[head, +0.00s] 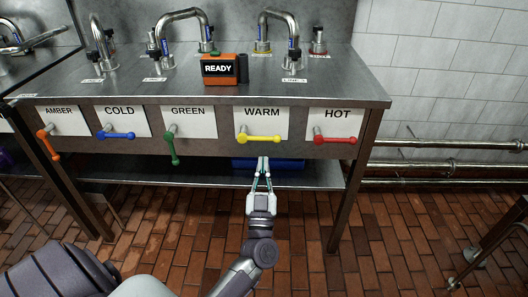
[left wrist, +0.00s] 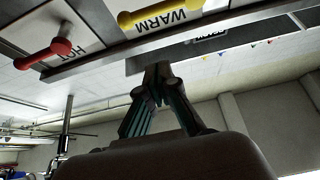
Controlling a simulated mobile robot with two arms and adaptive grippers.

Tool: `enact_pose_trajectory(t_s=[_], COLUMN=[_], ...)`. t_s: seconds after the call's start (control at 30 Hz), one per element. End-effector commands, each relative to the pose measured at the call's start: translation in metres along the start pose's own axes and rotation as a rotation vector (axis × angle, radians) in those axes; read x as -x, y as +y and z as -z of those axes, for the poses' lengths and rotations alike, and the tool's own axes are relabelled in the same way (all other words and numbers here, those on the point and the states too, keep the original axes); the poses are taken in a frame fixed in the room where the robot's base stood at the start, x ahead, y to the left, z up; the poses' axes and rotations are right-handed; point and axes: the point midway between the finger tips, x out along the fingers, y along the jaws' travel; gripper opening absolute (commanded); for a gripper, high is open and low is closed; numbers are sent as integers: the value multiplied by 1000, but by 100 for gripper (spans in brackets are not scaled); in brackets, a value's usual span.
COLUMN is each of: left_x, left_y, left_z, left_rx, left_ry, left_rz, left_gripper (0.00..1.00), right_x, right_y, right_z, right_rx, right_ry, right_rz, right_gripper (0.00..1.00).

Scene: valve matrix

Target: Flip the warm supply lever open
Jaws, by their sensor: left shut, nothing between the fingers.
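The warm supply lever (head: 260,139) is yellow and sits under the WARM label on the front of the steel bench. Its handle points sideways to the right, about level. My left gripper (head: 263,162) is shut and empty, just below the yellow lever and apart from it as far as I can tell. In the left wrist view the yellow lever (left wrist: 150,16) is at the top edge, partly cut off, with the shut fingers (left wrist: 157,75) below it. My right gripper is not in view.
The red HOT lever (head: 334,140) is close on the right. The green lever (head: 171,146) hangs down on the left, beside the blue lever (head: 115,135) and orange lever (head: 48,141). A lower shelf (head: 215,171) runs behind my gripper. A READY box (head: 219,69) stands on the bench.

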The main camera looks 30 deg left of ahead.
Motion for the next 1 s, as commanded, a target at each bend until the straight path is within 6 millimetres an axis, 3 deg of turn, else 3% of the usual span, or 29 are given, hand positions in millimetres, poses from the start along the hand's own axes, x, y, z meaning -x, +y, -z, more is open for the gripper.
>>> enact_pose_trajectory(t_s=[0.47,0.93,0.97,1.0], left_x=[-10,-104,-102,-97], left_y=[-2,-2,-2,-2], left_z=[3,4,-2,-10], left_rx=[2,2,1,-1], left_ry=[6,9,4,2], left_rz=[8,7,5,3], left_gripper=[0,0,0,0], right_x=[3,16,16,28], right_y=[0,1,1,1], right_z=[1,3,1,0], right_rx=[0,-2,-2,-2], right_ry=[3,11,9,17], right_rz=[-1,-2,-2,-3], right_gripper=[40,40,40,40])
